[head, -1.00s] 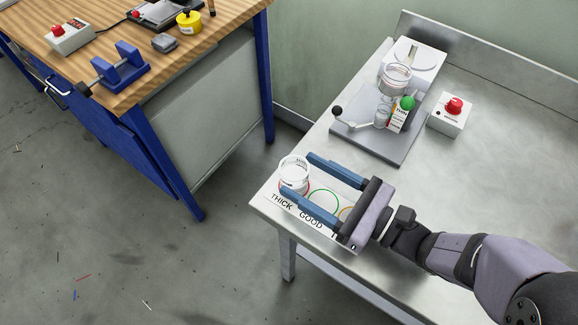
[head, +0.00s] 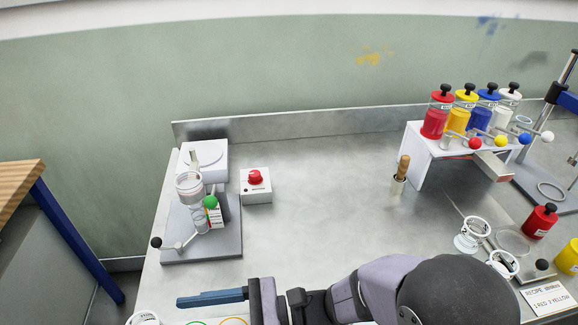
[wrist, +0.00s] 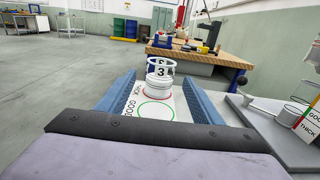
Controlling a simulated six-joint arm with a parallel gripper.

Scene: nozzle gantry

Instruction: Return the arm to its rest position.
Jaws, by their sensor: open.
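My gripper (wrist: 160,74) is open, its two blue fingers spread and nothing held between them. In the head view, one blue finger (head: 212,298) shows at the bottom edge; the other is out of frame. A white cup with a ring marked 3 (wrist: 158,84) stands upright just beyond the fingertips, on the red circle of the white card (wrist: 178,108) lettered THICK and GOOD. The cup's top (head: 143,318) is cut off at the bottom of the head view. My forearm reaches in from the lower right of that view.
A grey-based stand (head: 215,240) with a clear cup and a red-button box (head: 256,186) are at the back left. A white rack (head: 418,155) of paint bottles, a wooden-handled tool (head: 402,168) and ringed cups (head: 468,240) are to the right. The bench middle is clear.

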